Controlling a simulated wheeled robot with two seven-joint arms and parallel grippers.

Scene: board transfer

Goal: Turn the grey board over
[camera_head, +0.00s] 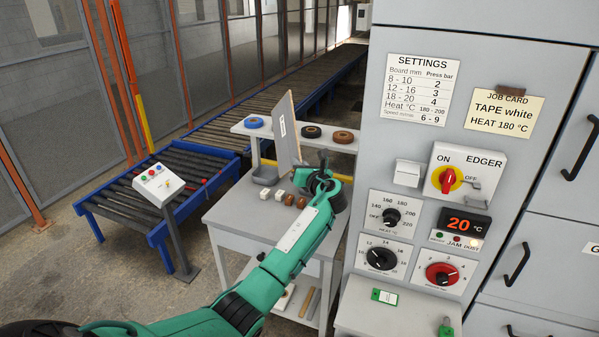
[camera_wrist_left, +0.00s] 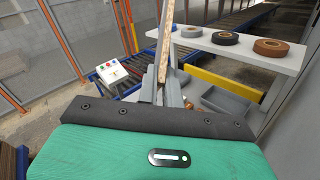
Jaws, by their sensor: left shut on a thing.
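The grey board (camera_head: 287,145) stands upright, on edge, above the small grey table, with a white label on its face. My left gripper (camera_head: 308,178) is shut on its lower part. In the left wrist view the board (camera_wrist_left: 166,40) shows nearly edge-on, with a light brown edge, between the fingers of my left gripper (camera_wrist_left: 161,88). The head view does not show clearly whether the board's lower edge touches the table. My right gripper is in neither view.
The table (camera_head: 232,213) carries small white and brown blocks. Its raised shelf holds a blue roll (camera_head: 253,122), a black roll (camera_head: 312,131) and a brown roll (camera_head: 343,137). A grey machine panel (camera_head: 375,160) stands close on the right. A roller conveyor (camera_head: 150,200) and a button box (camera_head: 158,184) are left.

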